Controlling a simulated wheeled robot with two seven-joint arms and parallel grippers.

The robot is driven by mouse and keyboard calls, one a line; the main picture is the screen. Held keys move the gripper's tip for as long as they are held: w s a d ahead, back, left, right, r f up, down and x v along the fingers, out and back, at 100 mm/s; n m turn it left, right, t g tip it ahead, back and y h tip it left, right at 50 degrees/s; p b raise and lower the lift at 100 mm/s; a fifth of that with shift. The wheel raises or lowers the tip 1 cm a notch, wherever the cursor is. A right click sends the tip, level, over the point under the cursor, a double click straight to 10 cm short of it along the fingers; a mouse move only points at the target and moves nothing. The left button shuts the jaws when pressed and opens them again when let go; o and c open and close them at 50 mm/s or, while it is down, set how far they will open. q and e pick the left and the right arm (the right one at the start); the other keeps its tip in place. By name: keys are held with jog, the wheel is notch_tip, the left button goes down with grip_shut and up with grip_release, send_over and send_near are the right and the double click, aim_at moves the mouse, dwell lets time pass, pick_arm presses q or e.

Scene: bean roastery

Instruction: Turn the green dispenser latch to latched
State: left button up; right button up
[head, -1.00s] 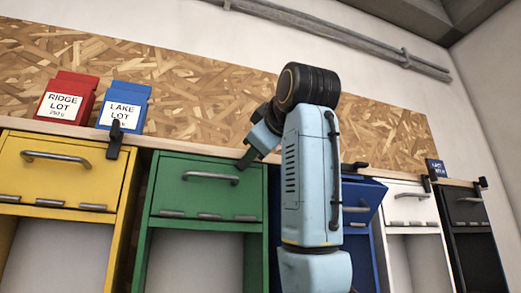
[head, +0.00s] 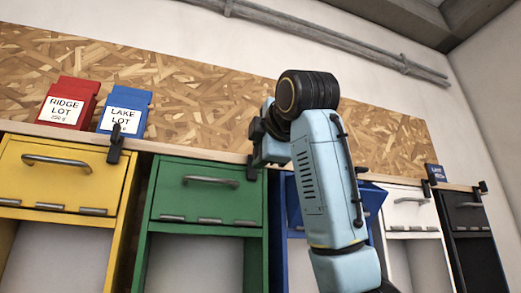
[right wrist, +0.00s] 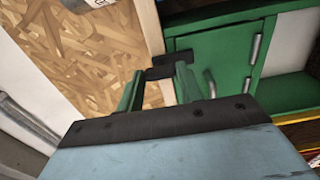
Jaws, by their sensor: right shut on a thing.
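The green dispenser (head: 207,190) has a closed door with a grey handle. Its black latch (head: 251,168) is at the shelf edge by the door's upper right corner, with its lower end pointing down over the door's top. My right gripper (head: 262,148) is at this latch, its fingers mostly hidden by my own arm in the head view. In the right wrist view, the fingers (right wrist: 160,73) are shut on the black latch (right wrist: 163,71), and part of the latch reaches over the green door (right wrist: 228,52). My left gripper is not in view.
A yellow dispenser (head: 62,175) stands left of the green one. A blue dispenser (head: 371,200) with a tilted door, a white one (head: 410,212) and a black one (head: 467,214) stand to the right. A red bag (head: 67,102) and a blue bag (head: 124,109) stand on the shelf.

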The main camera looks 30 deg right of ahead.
dwell(0.5)
jog(key=o, duration=1)
jog(key=shift+b+v, duration=2.95)
jog(key=shift+v, duration=3.8)
jog(key=shift+d+f, duration=0.1)
